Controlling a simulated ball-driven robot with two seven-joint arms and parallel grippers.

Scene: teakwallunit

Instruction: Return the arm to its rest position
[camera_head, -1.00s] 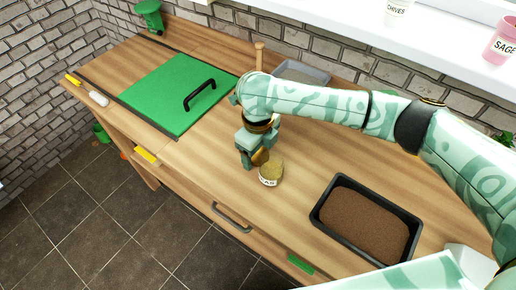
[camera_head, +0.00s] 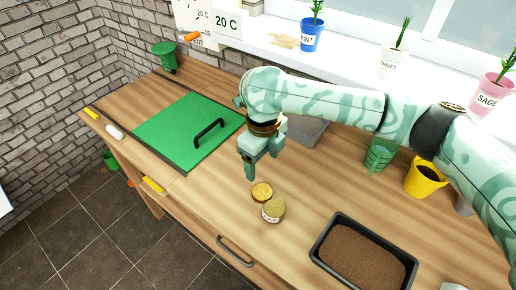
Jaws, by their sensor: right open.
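My right arm reaches in from the right across the worktop, its patterned pale green links bent down at the wrist. My right gripper (camera_head: 250,170) is open and empty, above the wooden worktop (camera_head: 215,205). A small jar (camera_head: 273,210) with a partly readable label stands just below and right of it in the picture. A round golden lid (camera_head: 262,192) lies beside the jar, on the gripper's side. The gripper appears clear of both. My left gripper is not in view.
A black tray of soil (camera_head: 330,226) is at the lower right. A green panel with a black handle (camera_head: 175,135) lies at left. Potted herbs line the sill (camera_head: 345,57).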

